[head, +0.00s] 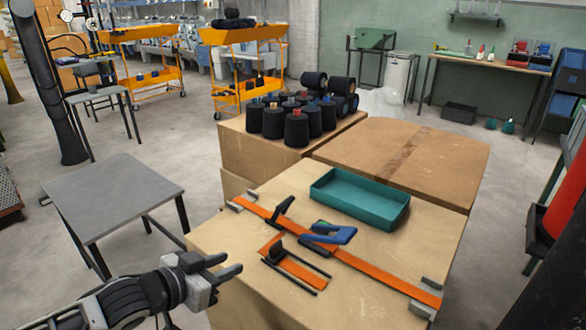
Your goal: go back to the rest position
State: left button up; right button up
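My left gripper (232,264) reaches in from the lower left, near the left front edge of the cardboard-coloured work top (350,290). Its two dark fingers are apart, with nothing seen between them. An orange bar (370,273) runs across the work top between grey end blocks, with dark and blue clamp-like parts (328,234) on it. A smaller orange piece with dark rods (298,270) lies in front of the bar, to the right of my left gripper and apart from it. My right gripper is not in the picture.
A green tray (345,208), seemingly empty, sits behind the bar. Several dark thread cones (296,128) stand on a box behind. A grey table (115,192) is at left. Orange carts (245,75) and a bench (490,62) are farther back. Floor between is clear.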

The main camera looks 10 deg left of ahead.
pick_arm(q)
jog(key=s+d+f+n+g+y, duration=0.1)
jog(key=s+d+f, duration=0.2)
jog(key=s+f, duration=0.4)
jog(key=s+d+f+n+y, duration=0.1)
jog(key=s+d+f+y, duration=0.1)
jog(key=s+d+f, duration=0.2)
jog(key=s+f, duration=0.3)
jog(key=s, duration=0.3)
jog(key=shift+f+n+g, duration=0.4)
jog(key=shift+d, duration=0.1)
dwell(1.5)
